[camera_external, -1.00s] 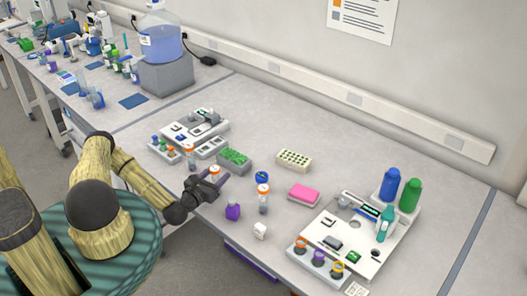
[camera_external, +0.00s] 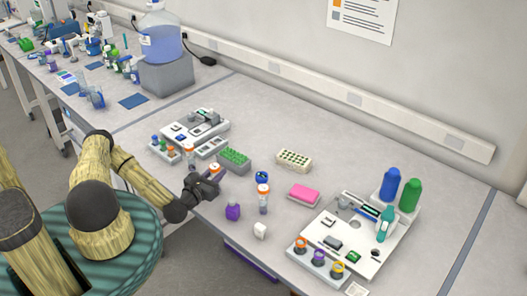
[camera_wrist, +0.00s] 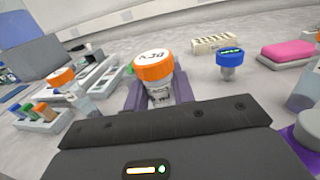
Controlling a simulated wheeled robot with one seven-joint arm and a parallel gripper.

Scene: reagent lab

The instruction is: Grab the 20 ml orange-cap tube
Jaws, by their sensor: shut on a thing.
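My gripper (camera_external: 213,180) is shut on an orange-cap tube (camera_wrist: 155,72) at the near side of the bench. In the wrist view the tube is upright between the purple fingers, with dark writing on its white cap top; I cannot read its volume. Its orange cap also shows above my gripper in the external view (camera_external: 214,167). The fingers hide its lower part, so I cannot tell whether it touches the bench. A third orange-cap tube (camera_external: 189,154) stands to the left, near a small rack.
A blue-cap item (camera_external: 262,177), a green-topped rack (camera_external: 233,158), a cream rack (camera_external: 294,159) and a pink block (camera_external: 304,194) lie behind. The bench's back middle is clear.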

